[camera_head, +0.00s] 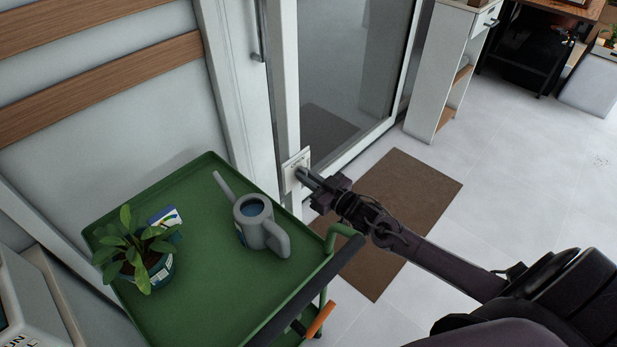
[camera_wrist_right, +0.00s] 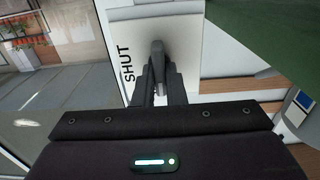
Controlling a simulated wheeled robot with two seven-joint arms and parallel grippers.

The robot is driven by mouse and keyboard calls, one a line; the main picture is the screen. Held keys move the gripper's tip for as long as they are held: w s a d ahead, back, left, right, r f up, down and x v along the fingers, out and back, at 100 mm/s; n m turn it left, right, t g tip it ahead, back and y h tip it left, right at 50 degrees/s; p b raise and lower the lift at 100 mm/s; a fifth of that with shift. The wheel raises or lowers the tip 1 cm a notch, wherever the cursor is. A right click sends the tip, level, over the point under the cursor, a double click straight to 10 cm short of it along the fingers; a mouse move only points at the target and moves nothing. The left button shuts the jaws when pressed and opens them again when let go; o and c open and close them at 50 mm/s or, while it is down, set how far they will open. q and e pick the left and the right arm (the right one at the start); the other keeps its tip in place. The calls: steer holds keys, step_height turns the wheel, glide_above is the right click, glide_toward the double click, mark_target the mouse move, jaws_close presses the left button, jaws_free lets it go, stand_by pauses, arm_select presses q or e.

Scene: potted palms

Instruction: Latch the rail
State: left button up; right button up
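A white latch plate (camera_head: 292,172) is fixed to the white post beside the glass door. In the right wrist view, the plate (camera_wrist_right: 122,42) carries the word SHUT, turned sideways. A small grey lever (camera_wrist_right: 157,58) stands out from the plate. My right gripper (camera_head: 306,174) reaches the plate from the right. Its two dark fingers (camera_wrist_right: 158,88) lie on either side of the lever, close against it, and appear shut on it. The finger tips partly hide the lever's base. My left gripper is not in view.
A green cart (camera_head: 205,290) stands just left of the plate, holding a potted plant (camera_head: 140,250), a grey watering can (camera_head: 262,226) and a small card (camera_head: 165,217). The cart's handle (camera_head: 330,262) is close below my right arm. A brown mat (camera_head: 400,205) lies on open floor.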

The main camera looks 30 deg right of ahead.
jaws_close()
steer(key=shift+m, duration=0.3)
steer(key=shift+w+d+f+m+p, duration=0.15)
steer(key=shift+m+p, duration=1.7)
steer(key=shift+m, duration=2.45)
steer(key=shift+s+d+f+m+p, duration=0.1)
steer(key=shift+m+p, duration=1.7)
steer(key=shift+m, duration=2.5)
